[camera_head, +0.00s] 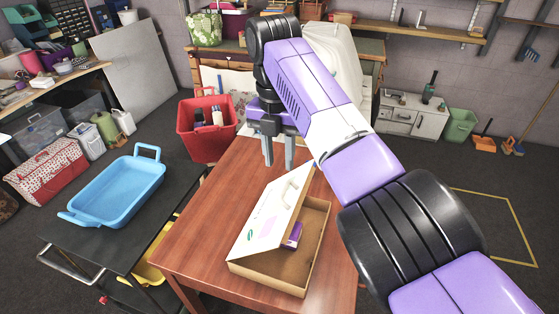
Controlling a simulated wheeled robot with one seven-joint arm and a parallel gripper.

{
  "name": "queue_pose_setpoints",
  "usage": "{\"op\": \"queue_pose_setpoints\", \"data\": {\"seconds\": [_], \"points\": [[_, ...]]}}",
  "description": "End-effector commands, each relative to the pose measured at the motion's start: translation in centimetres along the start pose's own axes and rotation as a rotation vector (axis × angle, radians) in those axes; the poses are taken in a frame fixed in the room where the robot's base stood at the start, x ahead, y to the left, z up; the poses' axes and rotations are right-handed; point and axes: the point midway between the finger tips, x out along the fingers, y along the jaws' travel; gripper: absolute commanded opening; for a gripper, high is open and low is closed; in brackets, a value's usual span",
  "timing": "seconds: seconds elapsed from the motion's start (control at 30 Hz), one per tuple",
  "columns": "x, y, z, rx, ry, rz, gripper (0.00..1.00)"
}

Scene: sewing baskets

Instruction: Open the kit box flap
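The kit box (266,279) is a brown cardboard box on the reddish wooden table. Its white flap (262,229) is tilted up at the left side, so the right part of the inside shows. A small purple item (293,235) lies inside, partly hidden by the flap. My gripper (278,168) points down beyond the far end of the box, with its two fingers apart and nothing seen between them. It looks close to the flap's far edge, but I cannot tell the exact gap.
The wooden table (195,250) has bare room left of the box. A red basket (207,128) with bottles stands past its far left edge. A blue tray (118,190) sits on a dark cart (75,232) at the left. My arm covers the table's right side.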

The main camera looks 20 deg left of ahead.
Motion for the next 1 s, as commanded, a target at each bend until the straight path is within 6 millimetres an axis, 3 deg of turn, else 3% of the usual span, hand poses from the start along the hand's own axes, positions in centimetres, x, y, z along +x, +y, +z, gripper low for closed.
{"op": "queue_pose_setpoints", "data": {"seconds": [0.07, 0.23, 0.37, 0.67, 1.0], "points": [[0.0, 0.0, 0.0, 0.000, 0.000, 0.000, 0.32], [0.4, 0.0, 0.0, 0.056, 0.009, 0.018, 0.00], [1.6, -0.2, -0.1, 0.252, 0.048, 0.078, 0.00], [4.0, -1.1, -0.3, 0.958, 0.256, 0.241, 0.00], [5.0, -4.2, 0.1, 1.768, 0.633, 0.301, 0.00]]}}
